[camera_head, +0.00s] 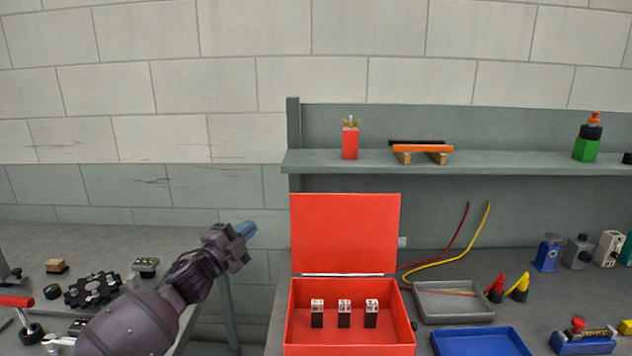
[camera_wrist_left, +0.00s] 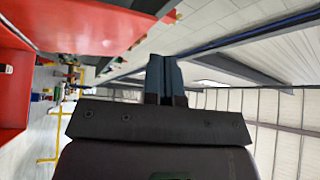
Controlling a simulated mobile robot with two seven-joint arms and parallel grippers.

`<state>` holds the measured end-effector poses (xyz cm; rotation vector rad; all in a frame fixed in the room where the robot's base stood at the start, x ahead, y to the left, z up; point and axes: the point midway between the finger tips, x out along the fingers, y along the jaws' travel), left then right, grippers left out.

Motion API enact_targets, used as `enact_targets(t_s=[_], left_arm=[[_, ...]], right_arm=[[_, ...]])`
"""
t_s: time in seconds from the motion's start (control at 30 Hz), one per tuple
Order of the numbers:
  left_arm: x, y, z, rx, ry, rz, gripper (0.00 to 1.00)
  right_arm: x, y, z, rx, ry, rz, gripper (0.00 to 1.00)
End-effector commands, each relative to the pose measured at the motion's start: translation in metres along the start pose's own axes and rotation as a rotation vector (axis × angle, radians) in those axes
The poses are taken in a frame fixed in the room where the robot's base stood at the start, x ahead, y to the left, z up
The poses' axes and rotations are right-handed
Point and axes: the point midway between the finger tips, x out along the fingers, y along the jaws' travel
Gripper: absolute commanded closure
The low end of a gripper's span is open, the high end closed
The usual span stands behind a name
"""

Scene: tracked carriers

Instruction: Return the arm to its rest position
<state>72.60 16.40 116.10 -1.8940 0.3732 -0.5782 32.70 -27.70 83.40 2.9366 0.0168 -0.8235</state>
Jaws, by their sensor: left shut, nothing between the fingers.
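My left gripper (camera_head: 246,229) is shut and empty. In the head view its arm comes in from the lower left, and its blue-grey fingers point up and to the right, in front of the wall and left of the red box's open lid. In the left wrist view the fingers (camera_wrist_left: 165,78) are together with nothing between them, against a pale ceiling with beams. My right gripper is in neither view.
An open red box (camera_head: 350,350) holds three small black-and-white blocks. A grey tray (camera_head: 453,302) and a blue tray (camera_head: 480,342) stand to its right. A shelf (camera_head: 460,162) runs above. The left table carries a black gear (camera_head: 92,290). A gap separates the tables.

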Motion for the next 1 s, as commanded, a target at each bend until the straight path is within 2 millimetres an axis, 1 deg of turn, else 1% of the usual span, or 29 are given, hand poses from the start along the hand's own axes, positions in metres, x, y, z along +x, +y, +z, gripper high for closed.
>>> enact_targets(t_s=[0.03,0.17,0.27,0.37,0.4,0.47,0.5,0.57,0.6,0.67,0.7,0.77,0.8,0.87,0.9,0.97,1.0], left_arm=[[-0.009,0.008,-0.001,-0.064,-0.028,-0.004,1.00],[-0.031,0.025,-0.001,-0.214,-0.099,-0.008,1.00],[-0.055,0.044,0.000,-0.337,-0.162,-0.007,1.00],[-0.085,0.066,0.002,-0.472,-0.236,-0.003,1.00],[-0.099,0.076,0.003,-0.525,-0.270,-0.001,1.00],[-0.120,0.090,0.003,-0.601,-0.318,0.002,1.00],[-0.135,0.100,0.004,-0.649,-0.351,0.003,1.00],[-0.156,0.113,0.004,-0.717,-0.398,0.004,1.00],[-0.171,0.122,0.004,-0.760,-0.430,0.005,1.00],[-0.194,0.134,0.004,-0.819,-0.478,0.006,1.00],[-0.209,0.142,0.004,-0.856,-0.509,0.005,1.00],[-0.232,0.154,0.002,-0.907,-0.556,0.004,1.00],[-0.248,0.162,0.001,-0.939,-0.588,0.003,1.00],[-0.272,0.172,-0.001,-0.980,-0.633,0.000,1.00],[-0.288,0.179,-0.003,-1.006,-0.663,-0.003,1.00],[-0.313,0.189,-0.005,-1.040,-0.709,-0.008,1.00],[-0.329,0.195,-0.007,-1.060,-0.738,-0.011,1.00]], right_arm=[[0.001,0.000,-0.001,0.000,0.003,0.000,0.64],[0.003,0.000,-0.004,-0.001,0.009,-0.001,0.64],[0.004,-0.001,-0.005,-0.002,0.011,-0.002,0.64],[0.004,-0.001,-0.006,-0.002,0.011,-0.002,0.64],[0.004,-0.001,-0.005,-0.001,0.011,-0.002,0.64],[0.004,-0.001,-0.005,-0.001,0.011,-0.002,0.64],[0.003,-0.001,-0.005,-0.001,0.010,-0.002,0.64],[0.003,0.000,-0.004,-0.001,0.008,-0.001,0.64],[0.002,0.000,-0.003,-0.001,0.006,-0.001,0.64],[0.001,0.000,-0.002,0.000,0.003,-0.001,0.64],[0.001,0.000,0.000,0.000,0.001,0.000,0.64],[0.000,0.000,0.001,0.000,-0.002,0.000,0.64],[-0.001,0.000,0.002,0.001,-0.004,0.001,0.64],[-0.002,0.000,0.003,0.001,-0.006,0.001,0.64],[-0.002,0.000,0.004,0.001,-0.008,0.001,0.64],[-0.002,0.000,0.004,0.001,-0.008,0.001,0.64],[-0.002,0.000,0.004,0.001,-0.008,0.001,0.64]])
